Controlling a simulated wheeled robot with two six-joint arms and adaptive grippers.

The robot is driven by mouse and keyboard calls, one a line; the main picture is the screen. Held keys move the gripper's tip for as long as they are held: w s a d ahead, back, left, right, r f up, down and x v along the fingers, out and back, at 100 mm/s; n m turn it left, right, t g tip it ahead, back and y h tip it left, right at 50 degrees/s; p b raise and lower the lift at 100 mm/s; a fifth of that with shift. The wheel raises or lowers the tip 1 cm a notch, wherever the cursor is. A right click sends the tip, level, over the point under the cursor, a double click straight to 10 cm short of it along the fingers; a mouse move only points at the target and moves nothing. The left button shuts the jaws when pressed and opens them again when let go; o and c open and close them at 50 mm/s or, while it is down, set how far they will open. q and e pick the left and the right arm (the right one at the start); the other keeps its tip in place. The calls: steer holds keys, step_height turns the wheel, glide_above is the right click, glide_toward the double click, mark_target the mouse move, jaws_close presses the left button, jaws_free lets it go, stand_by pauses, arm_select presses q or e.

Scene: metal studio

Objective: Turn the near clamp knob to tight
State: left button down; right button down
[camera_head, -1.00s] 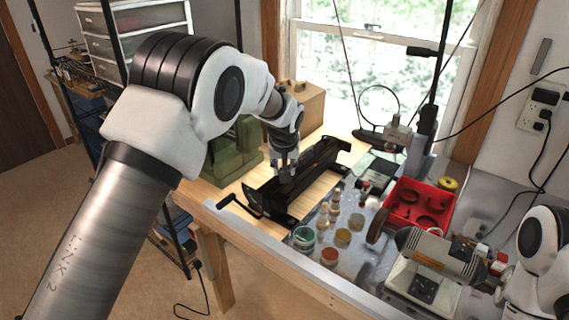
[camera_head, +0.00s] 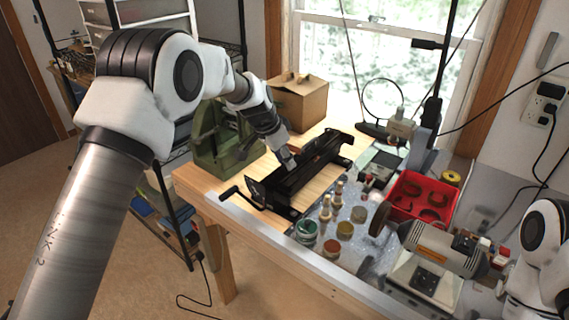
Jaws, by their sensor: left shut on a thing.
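A long black clamping tool (camera_head: 318,160) with a crank handle at its near left end lies on the wooden bench top. My left gripper (camera_head: 288,162) comes down at a slant from the upper left onto the middle of this tool. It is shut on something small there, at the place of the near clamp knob. The knob itself is hidden by the fingers, so its setting cannot be read. My right gripper is out of view; only part of my right arm shows at the right edge.
A green machine (camera_head: 222,145) and a cardboard box (camera_head: 299,100) stand behind the tool. Small jars (camera_head: 306,231), a red tray (camera_head: 408,211) and a bench grinder (camera_head: 436,250) crowd the right.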

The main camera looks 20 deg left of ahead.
arm_select(q)
steer(key=shift+f+m+g+h+b, duration=0.3)
steer(key=shift+f+m, duration=0.05)
steer(key=shift+m, duration=0.55)
steer(key=m, duration=0.2)
steer(key=shift+a+r+m+g+h, duration=0.1)
steer(key=shift+m+g+h, duration=0.2)
steer(key=shift+m+g, duration=0.1)
steer(key=m+g, duration=0.1)
steer(key=m, duration=0.1)
steer(key=shift+w+m+p, duration=0.1)
steer(key=shift+m+p, duration=0.2)
steer(key=shift+p, duration=0.1)
steer(key=shift+w+m+g+h+p, duration=0.15)
steer(key=shift+m+g+p, duration=0.25)
steer(key=shift+m, duration=0.4)
steer(key=shift+s+m+g+h+p, duration=0.15)
steer(key=shift+m+g+p, duration=0.2)
steer(key=shift+m, duration=0.45)
steer(key=shift+w, duration=0.1)
steer(key=c, duration=0.8)
jaws_free()
steer(key=shift+w, duration=0.15)
